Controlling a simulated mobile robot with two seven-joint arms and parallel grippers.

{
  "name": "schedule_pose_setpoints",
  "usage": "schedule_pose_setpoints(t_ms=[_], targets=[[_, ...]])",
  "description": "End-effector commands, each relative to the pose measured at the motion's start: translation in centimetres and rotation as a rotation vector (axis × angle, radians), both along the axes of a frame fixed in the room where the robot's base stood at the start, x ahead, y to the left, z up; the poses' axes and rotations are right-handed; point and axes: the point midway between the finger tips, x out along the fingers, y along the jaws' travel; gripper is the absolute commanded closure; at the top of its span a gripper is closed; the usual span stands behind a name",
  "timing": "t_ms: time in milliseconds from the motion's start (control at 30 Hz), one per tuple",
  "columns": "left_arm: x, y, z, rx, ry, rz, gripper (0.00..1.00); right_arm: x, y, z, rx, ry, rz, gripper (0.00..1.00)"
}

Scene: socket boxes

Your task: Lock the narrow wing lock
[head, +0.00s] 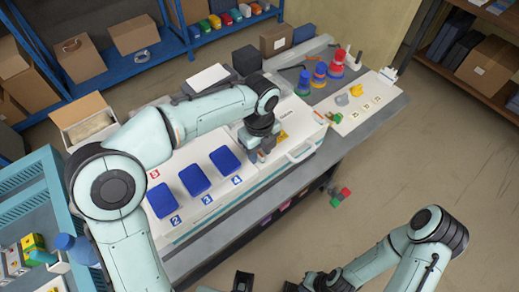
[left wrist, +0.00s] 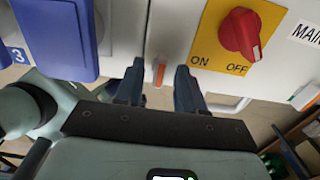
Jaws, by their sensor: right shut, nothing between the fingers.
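The white socket box (head: 275,170) has several blue covers (head: 195,179) and a yellow ON/OFF plate. My left gripper (head: 262,152) is over its front part, between the cover marked 4 and the yellow plate. In the left wrist view my left gripper (left wrist: 160,92) is open, one dark finger on each side of a small narrow orange-red piece (left wrist: 160,74). This piece sits at a dark seam in the white panel, and may be the narrow wing lock; its shape is hard to tell. My right gripper (head: 291,286) is shut and empty, partly cut off at the bottom edge.
A red rotary switch (left wrist: 241,33) on the yellow plate (left wrist: 213,50) is close right of the fingers. A white box handle (head: 302,152) is beside it. Stacked coloured rings (head: 335,66) stand at the bench's far end. Open floor (head: 420,150) lies right of the bench.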

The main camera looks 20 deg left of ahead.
Motion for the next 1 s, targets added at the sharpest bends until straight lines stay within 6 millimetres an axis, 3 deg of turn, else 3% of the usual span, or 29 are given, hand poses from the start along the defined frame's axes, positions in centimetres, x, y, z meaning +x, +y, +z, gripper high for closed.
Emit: schedule_pose_setpoints(t_ms=[67, 100, 200, 667, 1000], targets=[[0.0, 0.0, 0.0, 0.0, 0.0, 0.0, 0.62, 0.0, 0.0, 0.0, 0.0, 0.0, 0.0, 1.0], [0.0, 0.0, 0.0, 0.0, 0.0, 0.0, 0.68, 0.0, 0.0, 0.0, 0.0, 0.0, 0.0, 1.0], [0.0, 0.0, 0.0, 0.0, 0.0, 0.0, 1.0, 0.0, 0.0, 0.0, 0.0, 0.0, 0.0, 1.0], [0.0, 0.0, 0.1, 0.001, 0.002, 0.057, 1.0, 0.2, 0.0, 0.4, 0.0, -0.002, 0.0, 1.0], [0.0, -0.1, 0.2, 0.002, 0.001, 0.305, 1.0, 0.7, 0.0, 1.5, 0.0, -0.009, 0.0, 1.0]])
